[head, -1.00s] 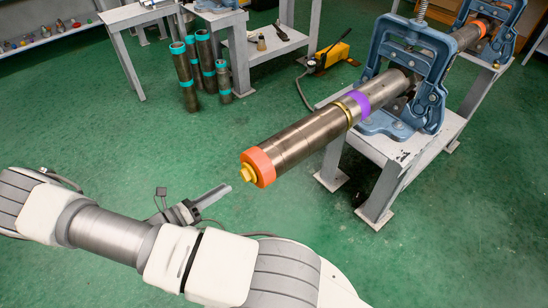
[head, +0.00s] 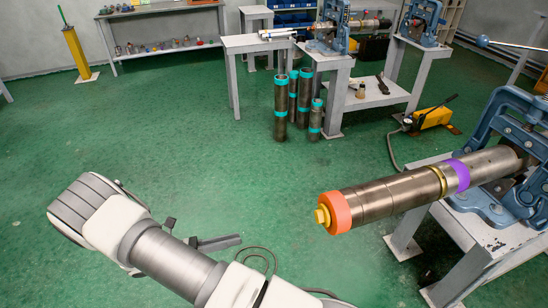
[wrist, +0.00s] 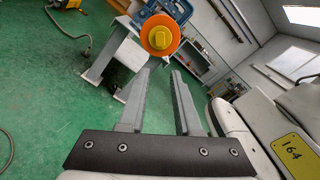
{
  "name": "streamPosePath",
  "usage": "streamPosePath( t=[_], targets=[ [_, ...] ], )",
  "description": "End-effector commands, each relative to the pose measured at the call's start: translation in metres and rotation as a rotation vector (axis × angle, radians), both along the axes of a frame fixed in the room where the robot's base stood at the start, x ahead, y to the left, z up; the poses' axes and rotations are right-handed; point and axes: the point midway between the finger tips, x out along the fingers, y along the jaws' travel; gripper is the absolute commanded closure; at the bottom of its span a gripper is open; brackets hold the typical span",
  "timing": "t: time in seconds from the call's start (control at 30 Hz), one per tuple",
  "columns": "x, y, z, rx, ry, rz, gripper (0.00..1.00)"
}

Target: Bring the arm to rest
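My arm (head: 165,260) reaches across the lower left of the head view, bent, with its gripper (head: 218,242) low over the green floor. In the wrist view my gripper (wrist: 160,76) has its two grey fingers apart with nothing between them. The pipe (head: 400,190), with an orange end collar (head: 335,212) and a yellow plug (head: 321,215), lies to the right of the gripper, held in a blue vise (head: 510,140). In the wrist view the orange collar (wrist: 160,50) shows just beyond the fingertips, apart from them.
The vise's grey table (head: 490,240) stands at the right. Several upright pipes (head: 281,105) stand on the floor before a workbench (head: 232,75). A yellow hand pump (head: 432,118) sits near the vise.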

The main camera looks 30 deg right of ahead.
Motion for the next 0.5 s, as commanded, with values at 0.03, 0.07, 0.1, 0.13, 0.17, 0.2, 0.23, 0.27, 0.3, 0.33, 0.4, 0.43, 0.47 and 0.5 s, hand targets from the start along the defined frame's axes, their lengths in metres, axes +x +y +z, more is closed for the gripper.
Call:
streamPosePath(
  t=[0.03, 0.07, 0.1, 0.13, 0.17, 0.2, 0.23, 0.27, 0.3, 0.33, 0.4, 0.43, 0.47, 0.5],
  targets=[
    [0.0, 0.0, 0.0, 0.0, 0.0, 0.0, 0.68],
    [0.0, 0.0, 0.0, 0.0, 0.0, 0.0, 0.68],
    [0.0, 0.0, 0.0, 0.0, 0.0, 0.0, 0.68],
    [0.0, 0.0, 0.0, 0.001, -0.001, -0.001, 0.68],
    [0.0, 0.0, 0.001, 0.002, -0.004, -0.002, 0.68],
    [0.0, 0.0, 0.003, 0.009, -0.011, -0.007, 0.68],
    [0.0, 0.0, 0.005, 0.017, -0.021, -0.013, 0.68],
    [0.001, 0.0, 0.008, 0.026, -0.034, -0.022, 0.68],
    [0.001, -0.001, 0.013, 0.044, -0.056, -0.038, 0.68],
    [0.001, -0.001, 0.018, 0.059, -0.077, -0.051, 0.68],
    [0.0, -0.001, 0.031, 0.106, -0.139, -0.092, 0.68],
    [0.0, -0.002, 0.037, 0.128, -0.17, -0.113, 0.68],
    [-0.001, -0.002, 0.044, 0.15, -0.203, -0.133, 0.68],
    [-0.001, -0.002, 0.052, 0.182, -0.247, -0.163, 0.68]
  ],
)
